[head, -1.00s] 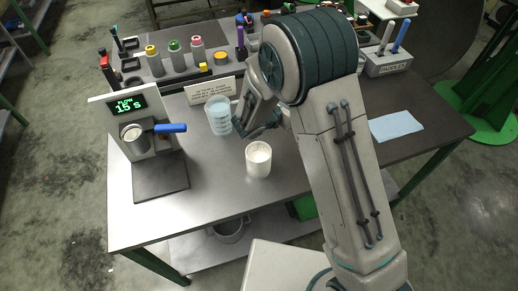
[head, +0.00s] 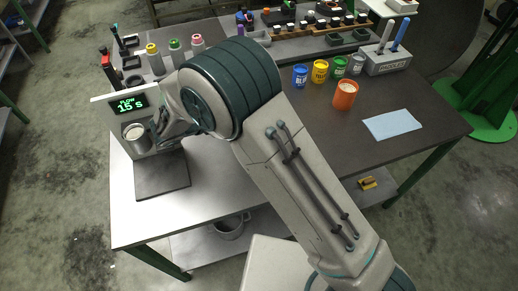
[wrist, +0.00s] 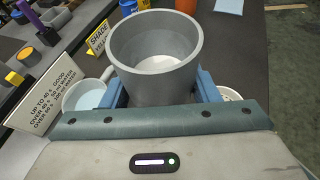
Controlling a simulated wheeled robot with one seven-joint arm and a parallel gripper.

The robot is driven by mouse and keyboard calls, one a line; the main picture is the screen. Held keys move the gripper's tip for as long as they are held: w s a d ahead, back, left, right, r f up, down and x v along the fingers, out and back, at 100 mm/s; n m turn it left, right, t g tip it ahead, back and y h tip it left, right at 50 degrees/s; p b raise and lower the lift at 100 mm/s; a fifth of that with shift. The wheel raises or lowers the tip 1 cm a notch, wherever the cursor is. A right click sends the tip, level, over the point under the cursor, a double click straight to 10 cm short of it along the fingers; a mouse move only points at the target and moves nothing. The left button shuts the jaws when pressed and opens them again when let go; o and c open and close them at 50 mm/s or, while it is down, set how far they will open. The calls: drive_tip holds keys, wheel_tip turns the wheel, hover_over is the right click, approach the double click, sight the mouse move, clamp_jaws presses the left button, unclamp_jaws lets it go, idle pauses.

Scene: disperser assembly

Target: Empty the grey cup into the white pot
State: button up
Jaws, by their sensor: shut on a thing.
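The grey cup (head: 134,131) is at the flow stand on the left in the head view, with pale contents showing in it. My gripper (head: 156,134) reaches it from the right and is shut on it. The wrist view shows the grey cup (wrist: 156,58) upright between blue finger parts, with a pale grey bottom or liquid inside. Its blue handle is hidden. The white pot (wrist: 230,94) shows only as a small piece of rim beyond the right finger in the wrist view. My arm hides it in the head view.
The flow stand (head: 160,178) has a display reading 15 s. An orange cup (head: 345,96) and coloured tins (head: 320,72) stand toward the back right, near a blue cloth (head: 392,124).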

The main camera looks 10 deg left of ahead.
drive_tip(key=shift+s+d+f+m+y+b, duration=0.1)
drive_tip(key=shift+d+f+m+y+b, duration=0.1)
drive_tip(key=shift+f+b, duration=0.6)
drive_tip(key=shift+s+d+f+m+y+b, duration=0.15)
drive_tip(key=shift+f+b, duration=0.25)
drive_tip(key=shift+b, duration=0.8)
drive_tip(key=d+m+y+b, duration=0.1)
drive_tip(key=b, duration=0.3)
drive_tip(key=s+f+m+t+b, duration=0.1)
drive_tip(key=m+b, duration=0.1)
drive_tip(key=b, duration=0.2)
drive_tip(key=d+m+t+y+b, duration=0.1)
drive_tip(key=b, duration=0.3)
drive_tip(key=shift+s+d+f+m+y, duration=0.2)
drive_tip(key=shift+d+f+m+y, duration=0.05)
drive_tip(key=shift+d+f+y, duration=0.15)
drive_tip(key=shift+r+m+b, duration=0.25)
drive_tip(key=shift+m+b, duration=0.15)
drive_tip(key=shift+b, duration=0.3)
drive_tip(key=shift+f+m+t+y+b, duration=0.5)
drive_tip(key=shift+m+t+y+b, duration=0.55)
drive_tip(key=shift+b, duration=2.25)
drive_tip(key=shift+d+r+m+b, duration=0.1)
drive_tip(key=shift+r+m+b, duration=0.3)
drive_tip(key=shift+m+b, duration=0.35)
